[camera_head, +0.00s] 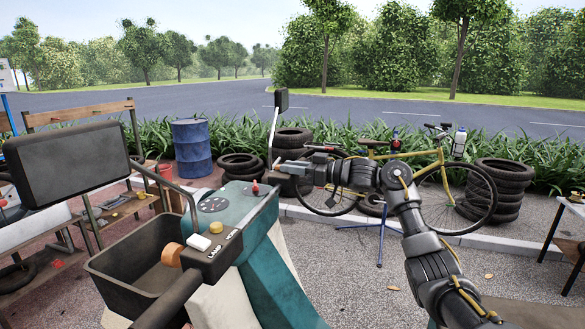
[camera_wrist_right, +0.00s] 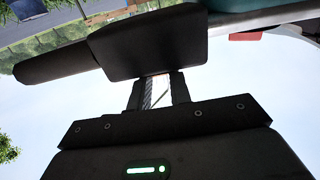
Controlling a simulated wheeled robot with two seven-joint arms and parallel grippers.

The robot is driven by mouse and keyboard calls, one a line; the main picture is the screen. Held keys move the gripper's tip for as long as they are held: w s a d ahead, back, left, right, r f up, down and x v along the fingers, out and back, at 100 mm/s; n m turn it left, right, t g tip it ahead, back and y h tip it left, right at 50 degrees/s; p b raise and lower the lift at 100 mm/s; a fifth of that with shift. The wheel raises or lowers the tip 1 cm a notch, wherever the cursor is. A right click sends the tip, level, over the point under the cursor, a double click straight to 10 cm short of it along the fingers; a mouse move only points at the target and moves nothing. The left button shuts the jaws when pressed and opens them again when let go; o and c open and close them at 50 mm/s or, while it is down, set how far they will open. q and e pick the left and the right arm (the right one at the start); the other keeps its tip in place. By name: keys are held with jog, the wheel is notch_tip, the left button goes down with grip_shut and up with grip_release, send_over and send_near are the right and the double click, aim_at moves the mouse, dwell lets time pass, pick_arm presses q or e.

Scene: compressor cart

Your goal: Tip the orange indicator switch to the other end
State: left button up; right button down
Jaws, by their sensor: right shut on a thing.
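My right gripper (camera_head: 287,168) reaches in from the right to the dark handlebar pod on the far side of the teal cart console (camera_head: 222,205). In the right wrist view its two fingers (camera_wrist_right: 159,88) end against the dark handlebar pod (camera_wrist_right: 150,43). Which end of the switch is down cannot be told. My left gripper is in neither view.
A mirror (camera_head: 281,98) rises beside my right gripper; a large dark mirror (camera_head: 68,160) is at left. Tyres and a bicycle stand behind.

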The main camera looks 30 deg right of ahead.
jog(key=r+p, duration=0.1)
jog(key=p, duration=0.2)
jog(key=shift+a+g, duration=0.1)
jog(key=shift+g, duration=0.2)
jog(key=h+p, duration=0.1)
jog(key=p, duration=0.1)
jog(key=g+p, duration=0.1)
jog(key=p, duration=0.2)
jog(key=shift+w+a+r+g+h, duration=0.1)
jog(key=shift+w+r+g+h, duration=0.05)
jog(key=shift+r+g+h, duration=0.2)
jog(key=shift+w+a+f+g+h, duration=0.15)
jog(key=shift+f+g+h, duration=0.15)
jog(key=shift+g+h, duration=0.2)
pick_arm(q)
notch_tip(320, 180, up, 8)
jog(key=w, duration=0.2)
pick_arm(e)
jog(key=shift+g+h, duration=0.25)
jog(key=shift+h, duration=0.1)
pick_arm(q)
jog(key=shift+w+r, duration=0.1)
